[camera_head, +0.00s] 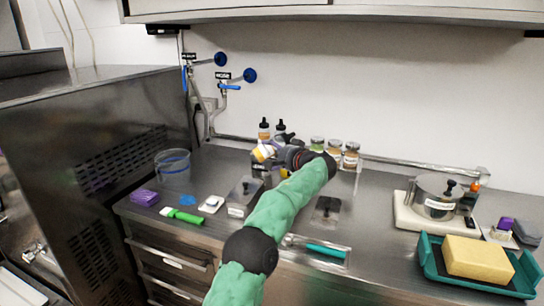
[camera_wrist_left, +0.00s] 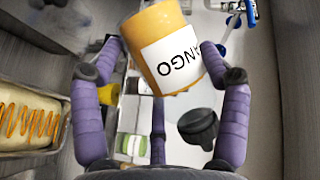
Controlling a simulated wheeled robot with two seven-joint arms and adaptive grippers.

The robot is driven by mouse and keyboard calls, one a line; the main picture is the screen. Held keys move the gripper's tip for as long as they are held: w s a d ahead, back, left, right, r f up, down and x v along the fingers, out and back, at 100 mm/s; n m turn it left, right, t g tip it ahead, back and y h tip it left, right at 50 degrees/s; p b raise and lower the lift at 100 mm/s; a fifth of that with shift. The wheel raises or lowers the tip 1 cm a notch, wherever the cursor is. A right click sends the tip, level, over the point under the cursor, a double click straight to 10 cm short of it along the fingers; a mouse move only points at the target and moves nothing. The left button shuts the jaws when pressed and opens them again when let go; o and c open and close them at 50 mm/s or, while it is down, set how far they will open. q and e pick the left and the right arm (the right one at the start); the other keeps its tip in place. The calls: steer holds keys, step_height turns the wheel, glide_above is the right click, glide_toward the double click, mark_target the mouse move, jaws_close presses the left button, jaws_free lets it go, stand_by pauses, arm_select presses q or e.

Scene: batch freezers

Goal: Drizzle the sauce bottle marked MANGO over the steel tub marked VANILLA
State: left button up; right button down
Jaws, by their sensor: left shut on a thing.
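My left gripper (camera_wrist_left: 160,90) is shut on the MANGO bottle (camera_wrist_left: 160,45), an orange-yellow bottle with a white label reading "ANGO"; the label looks turned over and tilted in the left wrist view. In the head view the bottle (camera_head: 260,153) shows in the gripper (camera_head: 275,153), above the back of the counter. A tub (camera_wrist_left: 28,120) of cream-coloured contents with orange zigzag lines on top lies at the left of the wrist view; its marking is not visible there. In the head view a steel tub (camera_head: 243,197) with a white label stands left of my arm, its label unreadable. My right gripper is not in view.
Capped bottles (camera_head: 264,130) and several jars (camera_head: 334,148) stand along the wall. A clear bucket (camera_head: 173,168) and a green-handled tool (camera_head: 184,216) are at left. A scale with a steel pot (camera_head: 437,192) and a teal tray (camera_head: 432,270) with a yellow sponge (camera_head: 478,257) are at right.

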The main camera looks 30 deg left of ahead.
arm_select(q)
steer(key=shift+r, duration=0.15)
steer(key=shift+r+n+t+h+b, duration=0.45)
steer(key=shift+r+n+h, duration=0.35)
steer(key=shift+r+n, duration=0.65)
steer(key=shift+f+n, duration=0.25)
steer(key=n+h, duration=0.1)
steer(key=r+n+t, duration=0.1)
steer(key=n, duration=0.1)
steer(key=shift+s+r+h, duration=0.1)
steer(key=shift+h, duration=0.3)
steer(key=n, duration=0.1)
steer(key=n+t+h, duration=0.1)
steer(key=shift+r+n+t, duration=0.25)
steer(key=shift+r+n, duration=0.15)
steer(key=s+d, duration=0.8)
steer(key=s, duration=0.4)
steer(key=shift+d, duration=0.3)
